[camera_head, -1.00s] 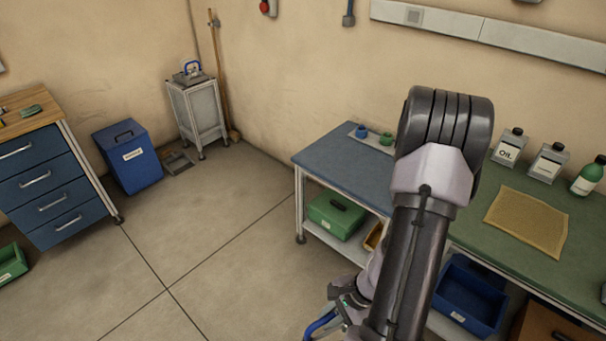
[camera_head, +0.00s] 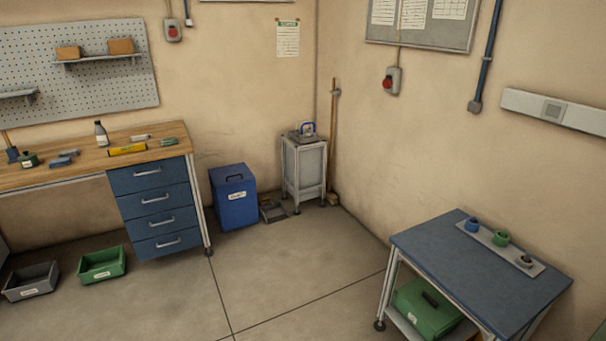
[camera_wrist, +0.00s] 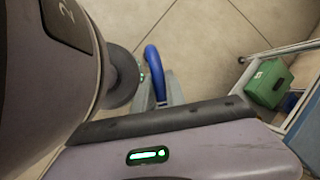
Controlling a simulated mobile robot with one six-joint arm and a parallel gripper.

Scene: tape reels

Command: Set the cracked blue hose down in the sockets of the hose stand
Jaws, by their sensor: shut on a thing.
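The blue hose (camera_wrist: 154,66) is a curved blue tube in the wrist view. My gripper (camera_wrist: 160,92) is shut on it and holds it above the floor. Part of the hose is hidden behind my arm, and no crack can be made out. My gripper and the hose are outside the head view.
The pale cabinet (camera_head: 305,168) stands beside a blue bin (camera_head: 233,200) and a broom (camera_head: 333,140). A blue-topped table (camera_head: 465,275) at right bears a strip with three small pots. A wooden workbench (camera_head: 60,172) is at left. The floor (camera_head: 290,270) between is clear.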

